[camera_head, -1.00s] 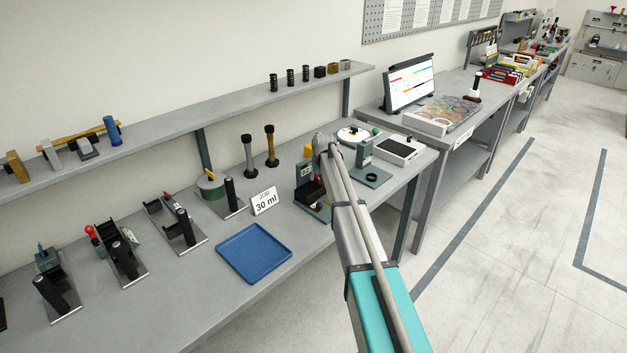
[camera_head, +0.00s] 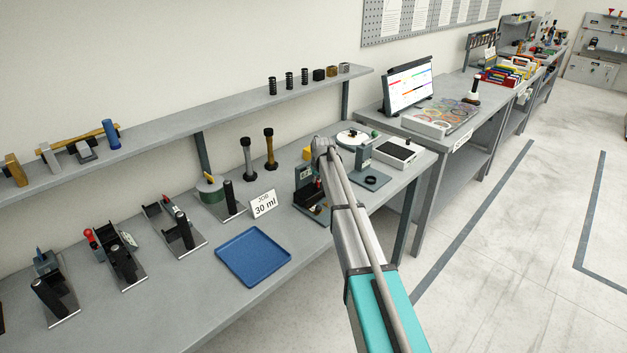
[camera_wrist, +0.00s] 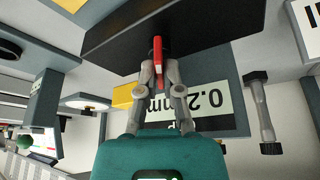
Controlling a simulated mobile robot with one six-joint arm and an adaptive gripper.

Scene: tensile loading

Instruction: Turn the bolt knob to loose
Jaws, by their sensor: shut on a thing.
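The bolt knob appears to be the narrow red piece (camera_wrist: 158,54) in the wrist view, against a long black block (camera_wrist: 190,30). My gripper (camera_wrist: 159,72) is shut on this red piece, one finger on each side. I cannot read from the picture whether the bolt is tight or loose. In the head view, the grey and black fixture (camera_head: 304,178) stands on the bench just left of my arm, which hides part of it and my gripper.
A label reading 0.2 (camera_wrist: 212,101) lies behind my fingers, and a grey pin with dark ends (camera_wrist: 262,112) is to the right. On the bench are a blue tray (camera_head: 253,257), a 30 ml job card (camera_head: 264,204) and several fixtures at left. A scale (camera_head: 398,153) stands at right.

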